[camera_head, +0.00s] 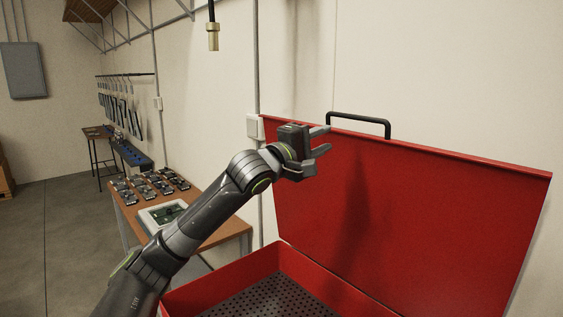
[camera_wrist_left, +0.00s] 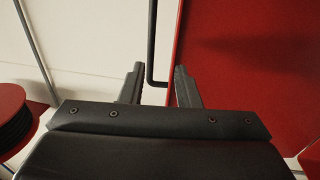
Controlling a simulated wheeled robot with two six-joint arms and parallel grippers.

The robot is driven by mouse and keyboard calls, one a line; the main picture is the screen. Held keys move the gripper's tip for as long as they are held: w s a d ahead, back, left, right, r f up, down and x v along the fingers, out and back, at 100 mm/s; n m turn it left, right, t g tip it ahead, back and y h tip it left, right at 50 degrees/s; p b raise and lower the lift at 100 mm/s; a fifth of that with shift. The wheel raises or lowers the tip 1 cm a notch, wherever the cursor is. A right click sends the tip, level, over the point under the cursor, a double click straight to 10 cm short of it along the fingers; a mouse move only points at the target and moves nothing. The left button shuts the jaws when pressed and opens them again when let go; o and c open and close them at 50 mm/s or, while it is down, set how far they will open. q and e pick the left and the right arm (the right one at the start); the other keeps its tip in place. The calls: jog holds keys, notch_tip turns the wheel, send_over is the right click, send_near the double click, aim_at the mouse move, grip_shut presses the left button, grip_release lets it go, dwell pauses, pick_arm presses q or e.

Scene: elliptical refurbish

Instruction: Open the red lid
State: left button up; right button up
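The red lid (camera_head: 420,215) stands raised and tilted back towards the wall, above the red box (camera_head: 262,268). A black bar handle (camera_head: 360,119) is fixed on the lid's top edge. My left gripper (camera_head: 325,141) is in front of the lid's upper left part, below and left of the handle. Its two fingers are apart. In the left wrist view, the handle (camera_wrist_left: 151,45) shows beyond and between the open fingertips (camera_wrist_left: 157,82), beside the lid's red face (camera_wrist_left: 245,60). I cannot tell whether a finger touches the lid. My right gripper is not in view.
The box has a dark perforated floor (camera_head: 270,300). A wooden table (camera_head: 232,227) with several small parts and a white tray (camera_head: 152,218) stands to the left. A brass-tipped hanging tool (camera_head: 213,37) is above. Grey floor (camera_head: 40,230) is clear at far left.

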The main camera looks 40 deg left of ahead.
pick_arm(q)
jog(key=b+v, duration=1.6)
jog(key=b, duration=0.8)
jog(key=shift+b, duration=0.35)
dwell(0.3)
dwell(0.4)
